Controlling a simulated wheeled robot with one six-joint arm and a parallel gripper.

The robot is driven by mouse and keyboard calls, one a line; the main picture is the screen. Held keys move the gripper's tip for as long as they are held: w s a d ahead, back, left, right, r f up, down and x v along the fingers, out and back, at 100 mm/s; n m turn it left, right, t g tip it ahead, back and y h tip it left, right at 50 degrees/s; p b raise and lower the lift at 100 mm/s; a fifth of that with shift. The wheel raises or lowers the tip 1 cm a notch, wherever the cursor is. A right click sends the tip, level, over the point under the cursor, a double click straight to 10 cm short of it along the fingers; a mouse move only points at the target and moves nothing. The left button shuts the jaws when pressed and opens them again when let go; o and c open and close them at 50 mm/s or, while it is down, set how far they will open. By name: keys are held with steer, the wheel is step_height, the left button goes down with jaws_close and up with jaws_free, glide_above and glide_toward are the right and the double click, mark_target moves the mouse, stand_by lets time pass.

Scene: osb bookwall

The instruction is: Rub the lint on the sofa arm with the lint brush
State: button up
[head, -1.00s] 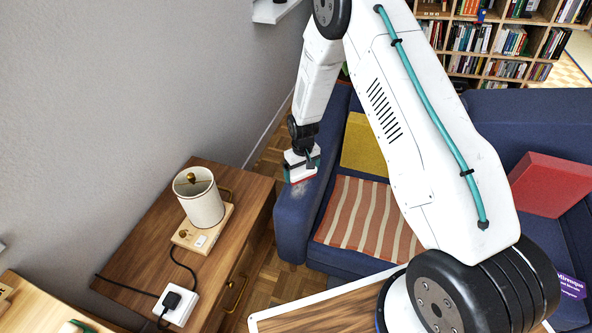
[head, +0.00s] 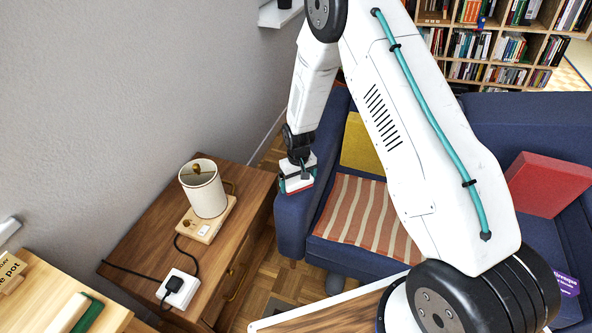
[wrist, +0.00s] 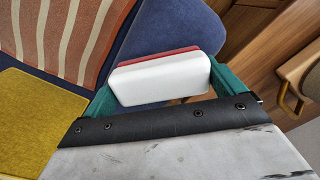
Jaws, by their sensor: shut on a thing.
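The lint brush, a white block with a red underside, shows in the wrist view (wrist: 160,80). My gripper (head: 297,179) is shut on it, with a green finger at each end of the block. In the head view the brush is low over the top of the blue sofa arm (head: 291,228), red side down. I cannot tell for sure whether it touches the fabric. The sofa arm also shows behind the brush in the wrist view (wrist: 168,32). No lint shows now; the place where a pale patch lay is covered by the brush.
A wooden cabinet (head: 140,235) with a lamp (head: 204,190) stands left of the sofa arm. A striped cloth (head: 360,215) and a yellow cushion (head: 362,146) are on the sofa to the right. A red cushion (head: 548,184) lies farther right.

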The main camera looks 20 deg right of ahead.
mark_target(296, 179)
steer(key=r, duration=0.1)
steer(key=a+r, duration=0.1)
steer(key=shift+r, duration=2.35)
steer(key=shift+d, duration=0.1)
